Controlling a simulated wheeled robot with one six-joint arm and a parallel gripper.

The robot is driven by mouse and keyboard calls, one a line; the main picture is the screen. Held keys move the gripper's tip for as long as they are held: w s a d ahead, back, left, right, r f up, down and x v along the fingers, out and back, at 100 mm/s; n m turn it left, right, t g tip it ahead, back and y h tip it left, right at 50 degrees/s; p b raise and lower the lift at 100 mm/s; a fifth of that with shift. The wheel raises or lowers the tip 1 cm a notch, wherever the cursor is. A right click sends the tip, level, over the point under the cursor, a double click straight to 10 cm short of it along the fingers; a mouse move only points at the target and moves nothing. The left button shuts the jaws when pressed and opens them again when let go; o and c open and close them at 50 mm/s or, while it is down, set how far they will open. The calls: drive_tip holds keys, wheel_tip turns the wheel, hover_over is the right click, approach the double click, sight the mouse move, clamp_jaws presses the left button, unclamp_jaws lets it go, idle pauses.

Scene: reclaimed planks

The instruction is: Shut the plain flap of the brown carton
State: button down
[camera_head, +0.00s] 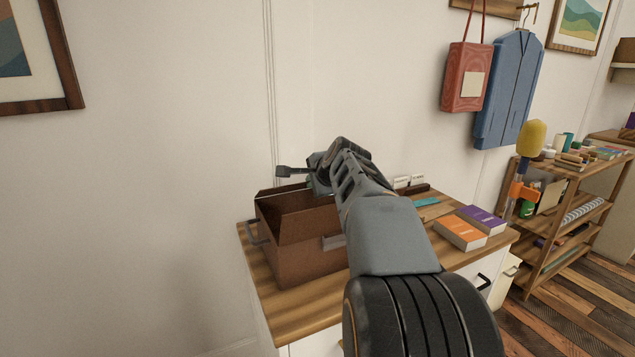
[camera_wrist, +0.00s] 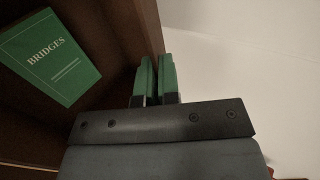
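The brown carton (camera_head: 300,258) stands open on a wooden-topped cabinet, with a grey handle on its left and a pale label holder on its front. A raised brown panel (camera_head: 283,208) shows at its upper left; I cannot tell for certain whether this is the plain flap. My gripper (camera_wrist: 157,82) is at the carton's far upper edge, partly hidden by my arm in the head view. In the wrist view its green-padded fingers are almost together, with a thin gap, beside a brown panel edge. Nothing is clearly held. A green book, BRIDGES (camera_wrist: 50,58), lies inside the carton.
Orange (camera_head: 459,233) and purple (camera_head: 482,219) books lie on the cabinet top (camera_head: 285,315), right of the carton. Small white items (camera_head: 408,182) stand behind. A white wall is close behind the carton. A shelf unit (camera_head: 560,215) stands farther right.

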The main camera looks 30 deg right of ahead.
drive_tip(key=shift+s+f+b, duration=0.4)
drive_tip(key=shift+s+f, duration=0.2)
drive_tip(key=shift+f, duration=0.4)
drive_tip(key=c, duration=1.2)
unclamp_jaws()
drive_tip(key=shift+s+r, duration=0.1)
drive_tip(key=shift+r, duration=0.2)
drive_tip(key=p+v, duration=0.2)
drive_tip(key=v, duration=1.1)
drive_tip(key=shift+s+r+p, duration=0.15)
drive_tip(key=shift+s+p, duration=0.1)
drive_tip(key=shift+p, duration=0.05)
